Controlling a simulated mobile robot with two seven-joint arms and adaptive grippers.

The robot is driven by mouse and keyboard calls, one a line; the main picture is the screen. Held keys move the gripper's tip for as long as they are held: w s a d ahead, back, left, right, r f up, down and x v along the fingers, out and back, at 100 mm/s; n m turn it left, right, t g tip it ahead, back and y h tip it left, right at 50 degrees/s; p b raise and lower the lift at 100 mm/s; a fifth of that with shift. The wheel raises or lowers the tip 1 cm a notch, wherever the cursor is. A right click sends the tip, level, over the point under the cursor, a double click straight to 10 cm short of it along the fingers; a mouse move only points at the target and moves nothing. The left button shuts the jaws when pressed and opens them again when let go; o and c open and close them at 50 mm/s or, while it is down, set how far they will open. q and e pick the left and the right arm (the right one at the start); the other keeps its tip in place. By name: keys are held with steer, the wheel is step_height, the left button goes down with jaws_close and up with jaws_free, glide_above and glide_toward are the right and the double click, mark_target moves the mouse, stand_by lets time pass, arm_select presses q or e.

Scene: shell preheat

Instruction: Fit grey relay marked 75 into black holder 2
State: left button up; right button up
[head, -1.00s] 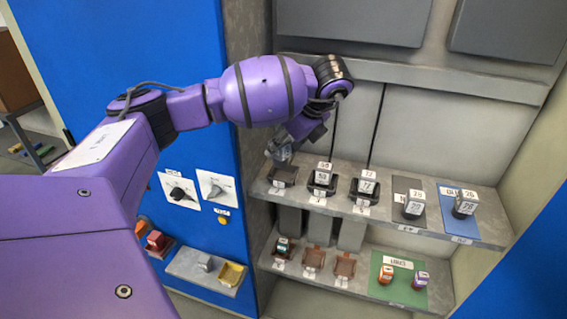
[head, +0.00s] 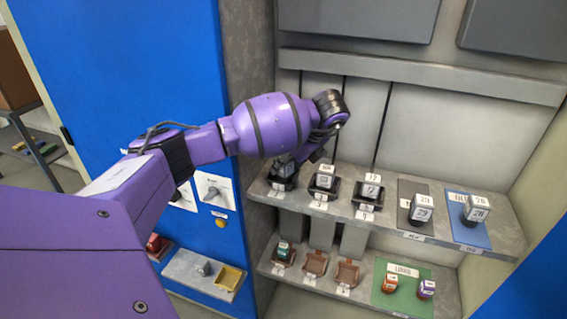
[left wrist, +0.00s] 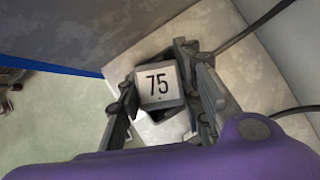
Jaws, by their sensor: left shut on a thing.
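The grey relay marked 75 (left wrist: 158,82) shows its white numbered top in the left wrist view, between the two fingers of my left gripper (head: 286,168). My left gripper is shut on it. In the head view the gripper is at the leftmost black holder (head: 281,184) on the upper shelf. Part of that dark holder (left wrist: 181,126) shows under the relay in the left wrist view. I cannot tell whether the relay is fully seated. The holder's label is too small to read surely. My right gripper is not in view.
Two black holders with numbered relays (head: 324,181) stand to the right on the upper shelf. Beyond them are relays on a grey mat (head: 404,191) and a blue mat (head: 458,233). The lower shelf has brown holders (head: 315,262) and a green mat (head: 409,297).

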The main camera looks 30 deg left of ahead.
arm_select(q)
steer(key=shift+f, duration=0.2)
steer(key=o, duration=0.9)
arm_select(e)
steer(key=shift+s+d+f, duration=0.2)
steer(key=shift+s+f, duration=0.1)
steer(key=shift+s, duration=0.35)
